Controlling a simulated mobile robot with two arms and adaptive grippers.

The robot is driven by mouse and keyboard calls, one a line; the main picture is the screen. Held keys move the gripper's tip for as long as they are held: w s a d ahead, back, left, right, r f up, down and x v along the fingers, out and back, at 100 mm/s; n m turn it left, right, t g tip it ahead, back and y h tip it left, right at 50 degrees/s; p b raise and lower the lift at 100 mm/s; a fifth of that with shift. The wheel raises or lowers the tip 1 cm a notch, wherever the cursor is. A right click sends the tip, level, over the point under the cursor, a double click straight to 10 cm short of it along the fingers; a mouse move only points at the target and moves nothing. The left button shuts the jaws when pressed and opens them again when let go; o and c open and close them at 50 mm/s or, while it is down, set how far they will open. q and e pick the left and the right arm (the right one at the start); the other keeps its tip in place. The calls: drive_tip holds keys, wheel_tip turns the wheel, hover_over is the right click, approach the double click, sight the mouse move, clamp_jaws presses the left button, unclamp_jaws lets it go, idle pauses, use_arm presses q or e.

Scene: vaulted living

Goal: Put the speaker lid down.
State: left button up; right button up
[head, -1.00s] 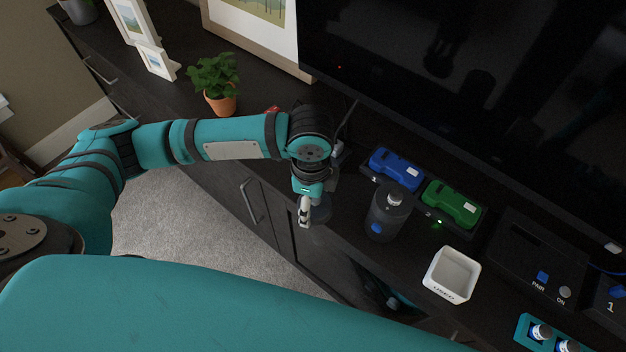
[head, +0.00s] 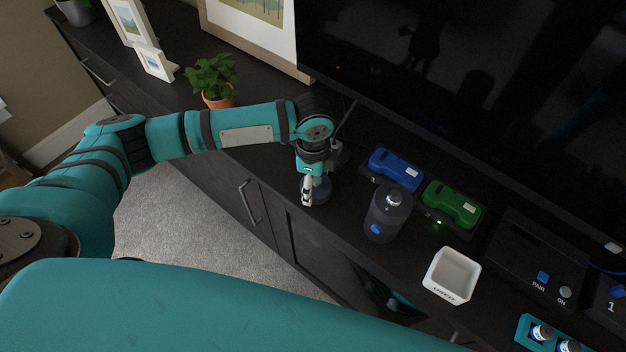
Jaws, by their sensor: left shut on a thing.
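The speaker lid (head: 323,190) is a dark grey round piece at my left gripper (head: 308,197). The gripper is shut on it, with its fingers at the lid's left side. The lid is over the dark cabinet top near the front edge; I cannot tell whether it touches the surface. The speaker (head: 381,220) is a dark grey cylinder with a blue button, standing upright to the right of the lid. A pale silvery piece shows at its top. My right gripper is out of view.
A blue battery pack (head: 396,168) and a green one (head: 452,203) sit in a dark charger behind the speaker. A white open box (head: 452,276) stands to the right. A potted plant (head: 214,82) is at the left, and the television (head: 480,80) stands behind.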

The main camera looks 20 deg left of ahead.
use_arm(q)
drive_tip(key=shift+f, duration=0.1)
drive_tip(key=o, duration=0.7)
drive_tip(key=shift+c, duration=0.2)
wheel_tip(320, 180, up, 12)
drive_tip(key=shift+p, duration=0.4)
